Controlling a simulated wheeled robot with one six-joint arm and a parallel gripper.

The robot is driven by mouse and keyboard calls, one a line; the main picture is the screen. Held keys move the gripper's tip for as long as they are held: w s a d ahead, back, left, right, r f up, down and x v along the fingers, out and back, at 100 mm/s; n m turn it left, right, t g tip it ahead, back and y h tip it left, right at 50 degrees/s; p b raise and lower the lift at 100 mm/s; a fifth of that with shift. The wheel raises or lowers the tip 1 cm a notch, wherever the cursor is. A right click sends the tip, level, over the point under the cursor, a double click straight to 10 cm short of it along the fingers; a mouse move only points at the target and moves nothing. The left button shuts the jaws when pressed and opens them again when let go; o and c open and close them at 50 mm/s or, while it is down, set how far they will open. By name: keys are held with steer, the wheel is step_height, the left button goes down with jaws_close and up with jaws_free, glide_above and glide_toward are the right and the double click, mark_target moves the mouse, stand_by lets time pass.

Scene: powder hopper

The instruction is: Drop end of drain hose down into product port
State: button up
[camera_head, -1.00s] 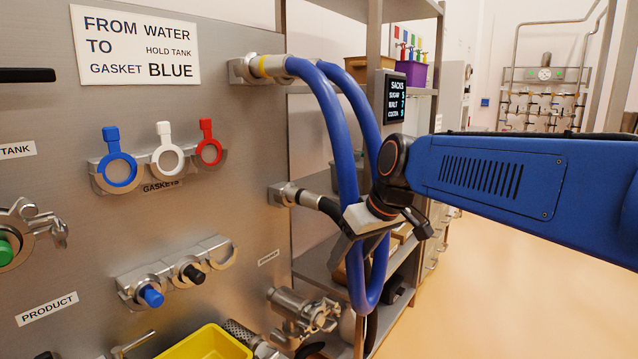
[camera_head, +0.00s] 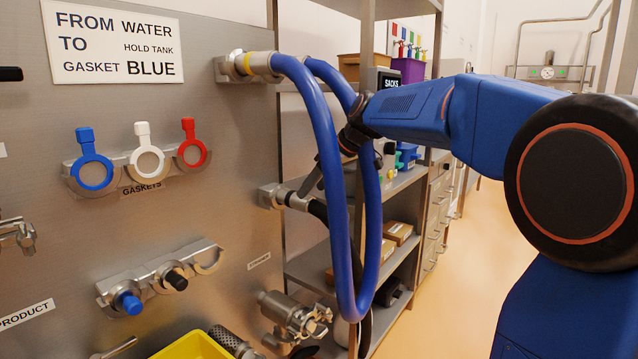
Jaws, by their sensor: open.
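A black hose (camera_head: 318,209) comes off a metal fitting in the panel's right edge. It passes behind a looped blue hose (camera_head: 333,190), and its lower end is not clear to see. I cannot tell for sure that it is the drain hose. My gripper (camera_head: 316,180) is open, with a finger close to the black hose beside its fitting. The blue loop hides part of the gripper, and I cannot tell whether it touches the hose. A PRODUCT label (camera_head: 27,314) is at lower left; no port shows clearly below it.
The blue hose hangs between my arm and the panel. A metal valve fitting (camera_head: 293,318) juts out at lower right of the panel, near a yellow bin (camera_head: 193,346). A shelf rack (camera_head: 405,245) stands behind. Floor at right is clear.

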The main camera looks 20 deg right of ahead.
mark_target(302, 201)
steer(key=shift+x, duration=4.05)
steer(key=shift+s, duration=0.1)
steer(key=c, duration=1.5)
steer(key=shift+o, duration=0.2)
steer(key=shift+r, duration=0.15)
